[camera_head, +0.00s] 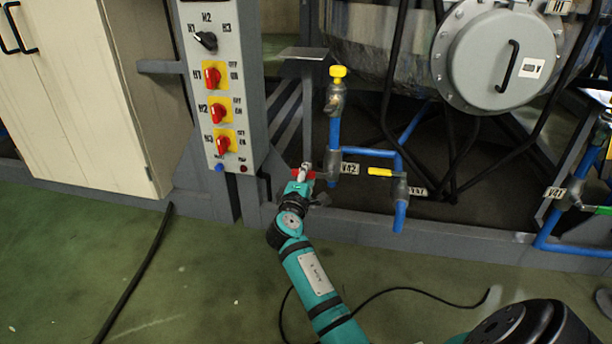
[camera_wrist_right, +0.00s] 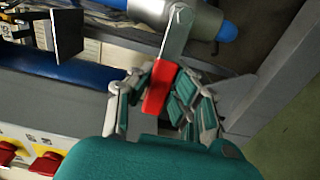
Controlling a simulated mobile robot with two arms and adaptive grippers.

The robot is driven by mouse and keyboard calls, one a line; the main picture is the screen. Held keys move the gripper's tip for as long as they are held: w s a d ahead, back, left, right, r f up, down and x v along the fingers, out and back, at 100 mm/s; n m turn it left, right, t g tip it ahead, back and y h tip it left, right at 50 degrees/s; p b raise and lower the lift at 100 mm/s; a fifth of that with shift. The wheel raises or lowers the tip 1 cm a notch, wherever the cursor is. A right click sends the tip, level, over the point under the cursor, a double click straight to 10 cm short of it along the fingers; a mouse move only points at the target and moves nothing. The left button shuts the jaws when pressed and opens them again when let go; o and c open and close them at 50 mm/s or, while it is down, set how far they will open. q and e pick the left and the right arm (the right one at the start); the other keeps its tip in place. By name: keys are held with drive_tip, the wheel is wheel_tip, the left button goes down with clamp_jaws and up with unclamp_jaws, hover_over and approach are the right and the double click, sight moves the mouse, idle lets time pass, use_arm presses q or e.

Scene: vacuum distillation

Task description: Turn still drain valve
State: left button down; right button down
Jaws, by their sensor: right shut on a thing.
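My right gripper (camera_head: 301,177) reaches up from below to this lever. In the right wrist view, the fingers of my right gripper (camera_wrist_right: 160,95) are shut around the red grip (camera_wrist_right: 158,87), with the bare metal lever (camera_wrist_right: 178,32) running on to the valve. A second valve with a yellow handle (camera_head: 380,172) stands to the right, apart from the gripper. I cannot tell from the labels which one is the still drain valve. My left gripper is not in view.
A switch panel (camera_head: 200,80) with red knobs stands left of the gripper. A valve with a yellow knob (camera_head: 338,72) is above on the blue pipe (camera_head: 334,132). A grey frame beam (camera_head: 450,238) runs low across. The green floor in front is mostly clear, with black cables.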

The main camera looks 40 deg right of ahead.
drive_tip(key=shift+a+f, duration=0.1)
drive_tip(key=c, duration=1.2)
unclamp_jaws()
drive_tip(key=shift+o, duration=0.2)
drive_tip(key=v, duration=1.2)
